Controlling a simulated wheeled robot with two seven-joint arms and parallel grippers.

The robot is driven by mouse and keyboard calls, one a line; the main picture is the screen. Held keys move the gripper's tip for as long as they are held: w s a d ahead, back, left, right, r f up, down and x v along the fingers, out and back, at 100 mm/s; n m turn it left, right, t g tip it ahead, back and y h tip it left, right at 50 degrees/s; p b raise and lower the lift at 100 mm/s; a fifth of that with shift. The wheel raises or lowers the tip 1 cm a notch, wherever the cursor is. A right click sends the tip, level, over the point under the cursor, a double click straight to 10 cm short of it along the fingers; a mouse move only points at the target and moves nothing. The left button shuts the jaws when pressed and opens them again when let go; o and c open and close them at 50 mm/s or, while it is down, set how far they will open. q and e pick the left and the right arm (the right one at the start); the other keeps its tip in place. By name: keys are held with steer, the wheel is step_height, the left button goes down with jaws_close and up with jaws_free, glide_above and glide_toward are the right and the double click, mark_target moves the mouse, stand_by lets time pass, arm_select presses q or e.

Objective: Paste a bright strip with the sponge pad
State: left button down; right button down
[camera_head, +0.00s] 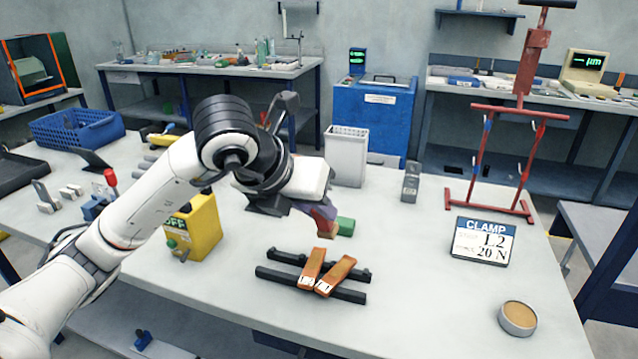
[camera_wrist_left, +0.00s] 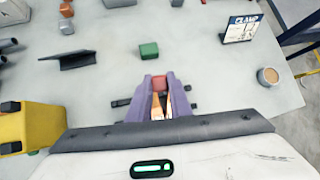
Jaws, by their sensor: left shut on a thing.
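My left gripper (camera_head: 318,212) is above the middle of the table, shut on a small reddish-brown block (camera_wrist_left: 159,83), perhaps the sponge pad. In the left wrist view the block sits between the purple fingertips (camera_wrist_left: 160,92). Two copper-orange strips (camera_head: 312,266) with pale labelled near ends lie across two black rails (camera_head: 330,293), in front of and below the gripper. In the wrist view the fingers partly hide them. A round tin with tan contents (camera_head: 517,317) stands at the right front. My right gripper is not in view.
A green block (camera_head: 346,226) lies just beyond the gripper. A yellow box (camera_head: 197,228) stands left of the rails. A clamp sign (camera_head: 483,241) and a red stand (camera_head: 488,207) are at the right. The table between the rails and tin is clear.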

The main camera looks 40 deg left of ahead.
arm_select(q)
steer(key=shift+r+p, duration=0.75)
steer(key=shift+r, duration=0.65)
steer(key=shift+d, duration=0.1)
